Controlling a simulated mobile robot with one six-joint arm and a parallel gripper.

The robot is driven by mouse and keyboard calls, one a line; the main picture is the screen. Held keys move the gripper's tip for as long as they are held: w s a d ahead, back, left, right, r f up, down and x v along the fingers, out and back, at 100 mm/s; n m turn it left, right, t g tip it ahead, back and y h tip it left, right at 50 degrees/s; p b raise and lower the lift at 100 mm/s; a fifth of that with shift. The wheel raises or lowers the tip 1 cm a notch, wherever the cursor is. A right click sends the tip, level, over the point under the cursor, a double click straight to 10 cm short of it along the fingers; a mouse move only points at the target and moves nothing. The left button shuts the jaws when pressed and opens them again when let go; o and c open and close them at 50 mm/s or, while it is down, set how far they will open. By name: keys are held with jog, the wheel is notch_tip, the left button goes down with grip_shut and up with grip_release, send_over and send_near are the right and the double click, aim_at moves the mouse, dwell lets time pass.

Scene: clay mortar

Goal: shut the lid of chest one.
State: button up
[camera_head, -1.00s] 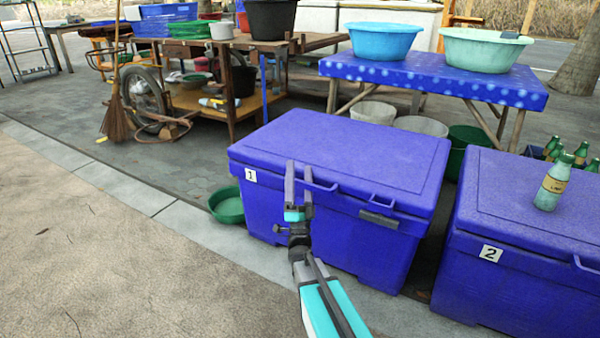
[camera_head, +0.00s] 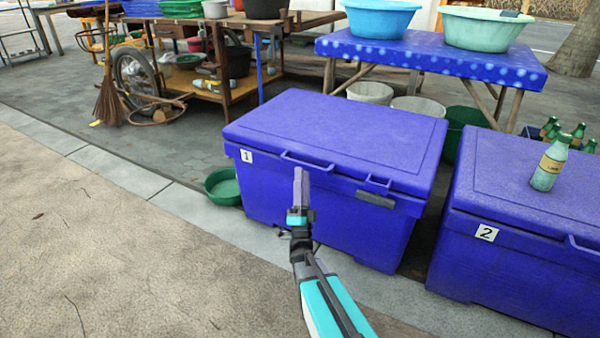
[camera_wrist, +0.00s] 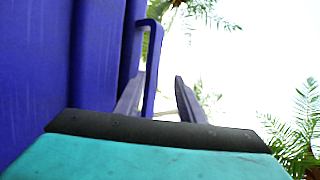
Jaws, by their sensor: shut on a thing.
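Chest one is the blue chest (camera_head: 345,220) with the label 1 at its front left corner. Its lid (camera_head: 340,125) lies down over the box, and I make out no clear gap under it. The lid's front edge carries a blue handle (camera_head: 322,167) and a grey latch (camera_head: 375,197) to its right. My gripper (camera_head: 301,172) is at the left part of this handle, fingers pointing up. In the wrist view the handle loop (camera_wrist: 153,70) stands between the fingers of my gripper (camera_wrist: 158,98), which is shut on it. The exact finger contact is hard to see.
Chest two (camera_head: 520,270) stands close at the right, with a green bottle (camera_head: 549,165) on its lid. A green basin (camera_head: 223,187) lies by chest one's left side. A blue-topped table (camera_head: 430,58) with basins stands behind. Open pavement (camera_head: 120,250) lies at the left.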

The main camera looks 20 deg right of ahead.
jog(key=shift+s+a+r, duration=0.1)
jog(key=shift+s, duration=0.15)
notch_tip(320, 180, down, 7)
jog(key=s+d, duration=0.1)
jog(key=s, duration=0.2)
dwell(1.1)
dwell(0.6)
